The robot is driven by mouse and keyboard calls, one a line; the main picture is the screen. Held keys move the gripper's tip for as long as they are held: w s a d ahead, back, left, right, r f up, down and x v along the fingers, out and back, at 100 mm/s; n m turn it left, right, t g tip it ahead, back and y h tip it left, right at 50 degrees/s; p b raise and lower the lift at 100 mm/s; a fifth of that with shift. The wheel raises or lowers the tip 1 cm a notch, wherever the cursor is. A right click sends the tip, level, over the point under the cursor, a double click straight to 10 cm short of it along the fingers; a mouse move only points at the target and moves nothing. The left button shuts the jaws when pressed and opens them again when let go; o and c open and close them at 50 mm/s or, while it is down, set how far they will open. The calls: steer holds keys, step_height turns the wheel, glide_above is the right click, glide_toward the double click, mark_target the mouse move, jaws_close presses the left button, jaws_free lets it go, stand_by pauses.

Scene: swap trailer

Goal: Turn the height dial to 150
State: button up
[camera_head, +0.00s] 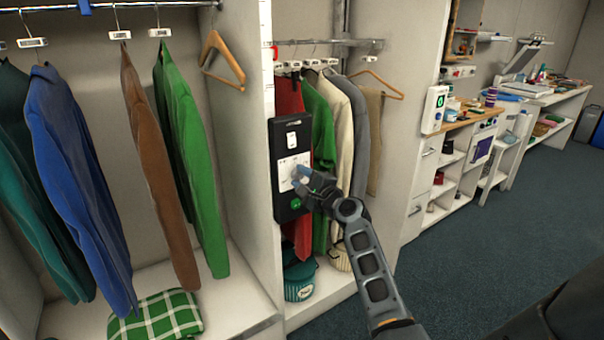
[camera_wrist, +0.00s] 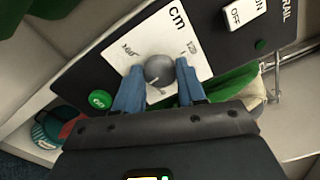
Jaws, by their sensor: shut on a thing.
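The height dial (camera_wrist: 158,68) is a round grey knob on a white plate (camera_wrist: 175,25) marked "cm". The plate is on a black control panel (camera_head: 289,135) on the wardrobe's divider. My gripper (camera_wrist: 160,72) has its two blue fingers on either side of the dial and is shut on it. In the head view, my gripper (camera_head: 300,178) is at the panel and hides much of the dial. Small scale numbers flank the dial, too blurred to read surely. A pale mark shows low on the knob; the set value cannot be told.
The panel also has an OFF/ON rocker switch (camera_wrist: 244,14) labelled RAIL and a green button (camera_wrist: 100,99). Clothes hang on both sides, including a red garment (camera_head: 288,95) behind the panel. A low shelf unit (camera_head: 455,170) stands right; open carpet (camera_head: 460,250) lies before it.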

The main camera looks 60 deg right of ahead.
steer(key=shift+m+p, duration=0.3)
steer(key=shift+m, duration=0.4)
steer(key=shift+f, duration=0.1)
steer(key=o, duration=1.1)
steer(key=shift+c, duration=0.2)
steer(key=shift+s, duration=0.1)
steer(key=v, duration=0.7)
steer(key=shift+s+a, duration=0.2)
steer(key=shift+s, duration=0.05)
